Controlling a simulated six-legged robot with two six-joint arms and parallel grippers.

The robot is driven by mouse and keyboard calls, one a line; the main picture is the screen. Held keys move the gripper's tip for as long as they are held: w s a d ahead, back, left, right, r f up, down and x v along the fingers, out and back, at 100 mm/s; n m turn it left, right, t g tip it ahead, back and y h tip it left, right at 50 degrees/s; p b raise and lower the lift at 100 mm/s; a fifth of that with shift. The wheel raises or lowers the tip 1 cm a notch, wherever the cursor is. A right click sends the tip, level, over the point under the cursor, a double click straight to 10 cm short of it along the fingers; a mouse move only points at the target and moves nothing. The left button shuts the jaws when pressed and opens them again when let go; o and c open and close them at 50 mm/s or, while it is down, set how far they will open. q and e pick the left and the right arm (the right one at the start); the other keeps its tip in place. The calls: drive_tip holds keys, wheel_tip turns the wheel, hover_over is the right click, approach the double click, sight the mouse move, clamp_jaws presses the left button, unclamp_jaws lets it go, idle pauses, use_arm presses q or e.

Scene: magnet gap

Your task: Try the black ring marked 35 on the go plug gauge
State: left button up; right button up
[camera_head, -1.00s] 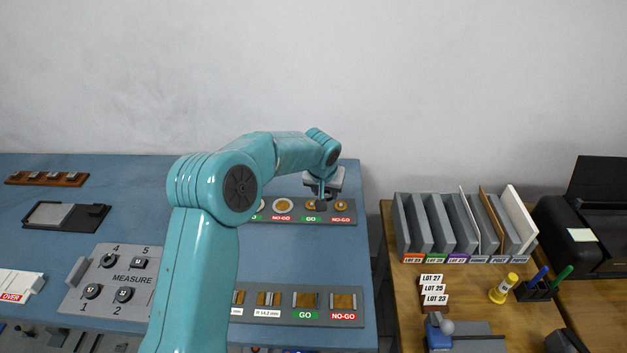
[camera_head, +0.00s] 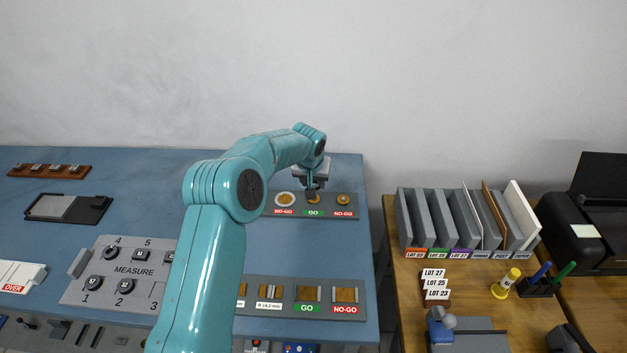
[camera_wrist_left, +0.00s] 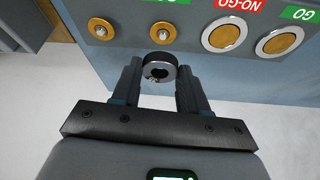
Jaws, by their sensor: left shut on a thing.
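My left gripper (camera_head: 311,190) is over the back gauge plate, at the go plug gauge (camera_head: 314,199) above the green GO label. In the left wrist view the gripper (camera_wrist_left: 160,84) is shut on the black ring (camera_wrist_left: 159,68), whose opening shows; its number is not readable. The go plug gauge also shows in the wrist view (camera_wrist_left: 163,32), a brass disc with a small pin, just beyond the ring. The ring looks apart from the pin; its height above it I cannot tell. My right gripper is out of view.
The no-go plug gauge (camera_head: 343,199) stands beside the go plug. A round no-go gauge (camera_head: 285,199) is on the other side. The MEASURE board (camera_head: 126,270) holds several black pieces. A front gauge plate (camera_head: 276,304) is nearer. The blue table between is clear.

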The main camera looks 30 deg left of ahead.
sight(313, 201)
use_arm(q)
wheel_tip(313, 201, down, 4)
drive_tip(key=shift+r+b, duration=0.2)
drive_tip(key=shift+b, duration=1.05)
drive_tip(key=shift+f+b, duration=0.45)
drive_tip(key=shift+f, duration=0.15)
drive_tip(key=shift+f+b, duration=0.4)
drive_tip(key=shift+b, duration=0.15)
drive_tip(key=o, duration=1.2)
drive_tip(key=c, duration=0.5)
